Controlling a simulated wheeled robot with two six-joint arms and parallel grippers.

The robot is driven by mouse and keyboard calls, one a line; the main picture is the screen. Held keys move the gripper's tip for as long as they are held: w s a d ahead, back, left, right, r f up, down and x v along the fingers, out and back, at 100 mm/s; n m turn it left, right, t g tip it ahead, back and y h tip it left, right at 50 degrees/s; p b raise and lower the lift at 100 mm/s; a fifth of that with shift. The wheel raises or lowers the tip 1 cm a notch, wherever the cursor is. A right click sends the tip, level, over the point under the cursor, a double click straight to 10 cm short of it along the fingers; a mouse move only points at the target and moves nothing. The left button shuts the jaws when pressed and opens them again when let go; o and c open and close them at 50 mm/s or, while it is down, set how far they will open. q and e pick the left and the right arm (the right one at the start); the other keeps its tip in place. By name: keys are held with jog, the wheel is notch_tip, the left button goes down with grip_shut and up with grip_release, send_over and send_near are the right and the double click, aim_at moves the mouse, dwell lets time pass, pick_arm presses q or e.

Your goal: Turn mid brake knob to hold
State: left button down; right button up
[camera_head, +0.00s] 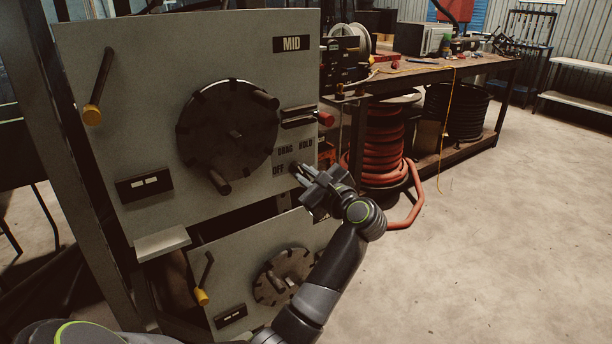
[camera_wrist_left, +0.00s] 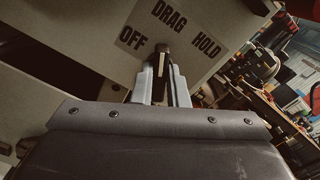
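The MID panel (camera_head: 150,60) is a grey upright plate with a large dark round wheel (camera_head: 228,135). At its lower right is the brake label (camera_head: 291,152) reading OFF, DRAG and HOLD, which also shows in the left wrist view (camera_wrist_left: 172,38). The small dark brake knob (camera_wrist_left: 162,58) sits just below the label, between the fingertips of my left gripper (camera_head: 302,172). In the left wrist view the two fingers (camera_wrist_left: 163,88) stand on either side of the knob, close to it; I cannot tell whether they press on it. My right gripper is not in view.
A lower panel (camera_head: 222,262) with a smaller wheel stands below. A red-ended lever (camera_head: 324,118) sticks out above the brake label. A workbench (camera_head: 420,74) with red hose coils (camera_head: 384,145) stands behind; the right floor is clear.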

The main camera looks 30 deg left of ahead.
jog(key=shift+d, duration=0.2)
pick_arm(q)
jog(key=shift+r+m, duration=0.1)
jog(key=shift+m, duration=0.2)
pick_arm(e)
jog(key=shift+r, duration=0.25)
pick_arm(q)
jog(key=m+p, duration=0.2)
jog(key=shift+r+m, duration=0.1)
jog(key=shift+m, duration=0.3)
jog(key=shift+m+p, duration=0.5)
jog(key=shift+w+d+m+p, duration=0.1)
jog(key=shift+m+p, duration=1.3)
jog(key=shift+m, duration=0.5)
jog(key=shift+w+m+p, duration=0.1)
jog(key=shift+m+p, duration=1.3)
jog(key=shift+m, duration=0.5)
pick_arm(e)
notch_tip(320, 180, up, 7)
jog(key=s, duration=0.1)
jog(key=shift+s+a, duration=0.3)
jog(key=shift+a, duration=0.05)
